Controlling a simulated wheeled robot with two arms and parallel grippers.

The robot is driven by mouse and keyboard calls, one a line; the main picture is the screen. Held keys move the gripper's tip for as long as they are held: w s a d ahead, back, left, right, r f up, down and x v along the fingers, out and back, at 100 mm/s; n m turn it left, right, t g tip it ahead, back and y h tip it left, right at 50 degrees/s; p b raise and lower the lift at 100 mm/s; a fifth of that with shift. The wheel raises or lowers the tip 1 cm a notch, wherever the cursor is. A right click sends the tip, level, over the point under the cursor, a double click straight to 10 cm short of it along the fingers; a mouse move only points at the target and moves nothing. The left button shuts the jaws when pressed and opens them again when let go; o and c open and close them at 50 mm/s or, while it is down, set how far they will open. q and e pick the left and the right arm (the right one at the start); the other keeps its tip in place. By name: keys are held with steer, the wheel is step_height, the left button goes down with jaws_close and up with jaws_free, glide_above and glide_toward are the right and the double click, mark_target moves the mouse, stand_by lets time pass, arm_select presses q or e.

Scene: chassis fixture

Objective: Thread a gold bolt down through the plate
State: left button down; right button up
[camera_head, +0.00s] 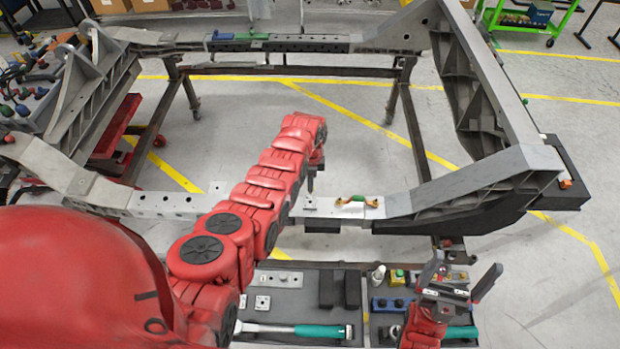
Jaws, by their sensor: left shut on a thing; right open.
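The chassis frame's near rail (163,203) is a pale metal beam with holes in it. A small light plate (298,204) seems to lie on the rail near the middle. My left gripper (311,188) points down just above the rail there. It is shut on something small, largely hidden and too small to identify. I cannot tell whether the held thing touches the plate. My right gripper (458,284) is open and empty above the right side of the tool tray, its fingers pointing up.
Tall chassis side members rise left and right.

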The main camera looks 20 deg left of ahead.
arm_select(q)
steer(key=shift+w+a+f+b, duration=0.1)
steer(key=shift+a+f+b, duration=0.05)
steer(key=shift+f+b, duration=1.7)
steer(key=shift+f, duration=0.5)
steer(key=shift+f, duration=0.1)
steer(key=shift+f+b, duration=0.55)
steer(key=shift+b, duration=0.05)
steer(key=shift+f, duration=0.15)
steer(key=shift+f+b, duration=0.55)
steer(key=shift+b, duration=0.1)
steer(key=shift+f, duration=0.15)
